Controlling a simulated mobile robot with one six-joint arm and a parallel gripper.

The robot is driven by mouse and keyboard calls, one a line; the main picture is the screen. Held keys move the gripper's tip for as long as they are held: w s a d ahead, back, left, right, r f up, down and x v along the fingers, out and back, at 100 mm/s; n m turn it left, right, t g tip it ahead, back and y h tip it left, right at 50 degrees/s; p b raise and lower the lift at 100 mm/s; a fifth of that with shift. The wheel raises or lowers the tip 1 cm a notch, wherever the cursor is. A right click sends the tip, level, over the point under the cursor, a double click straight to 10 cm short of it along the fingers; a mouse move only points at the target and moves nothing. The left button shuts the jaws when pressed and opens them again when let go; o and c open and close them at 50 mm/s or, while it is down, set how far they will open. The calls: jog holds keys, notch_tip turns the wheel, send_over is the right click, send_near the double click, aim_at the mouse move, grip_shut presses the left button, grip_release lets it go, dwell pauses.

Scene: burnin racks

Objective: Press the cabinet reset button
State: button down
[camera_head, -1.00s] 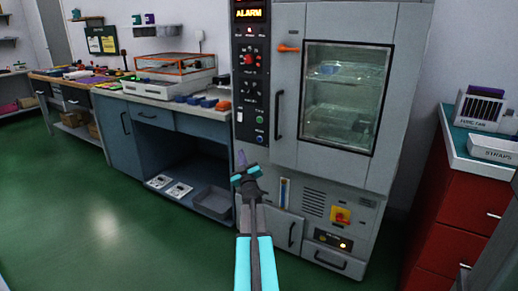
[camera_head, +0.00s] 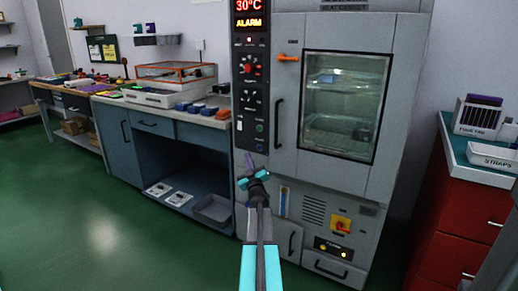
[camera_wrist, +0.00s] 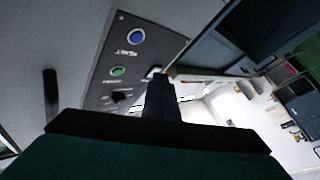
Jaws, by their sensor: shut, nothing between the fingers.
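The heat cabinet (camera_head: 288,190) stands ahead, its door shut, with a dark control panel (camera_head: 241,110) down its left side. Low on the panel are a green button (camera_head: 259,127) and, below it, a blue button (camera_head: 259,146). The wrist view shows the blue button (camera_wrist: 136,36) and green button (camera_wrist: 117,71) with small labels I cannot read surely. My gripper (camera_head: 248,162) is shut and empty, just below the blue button in the head view. In the wrist view my dark fingers (camera_wrist: 158,98) appear beside the buttons, not covering them. I cannot tell the gap to the panel.
The display (camera_head: 250,14) reads 30°C and ALARM. A workbench (camera_head: 160,132) is at left, a red drawer unit (camera_head: 450,225) at right. Green floor is clear at left.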

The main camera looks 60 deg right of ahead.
jog(key=shift+d+p, duration=0.95)
jog(key=shift+d, duration=2.35)
jog(key=shift+d, duration=0.8)
dwell(0.6)
jog(key=shift+a, duration=0.85)
dwell(0.4)
jog(key=shift+a+b, duration=1.15)
jog(key=shift+a, duration=1.35)
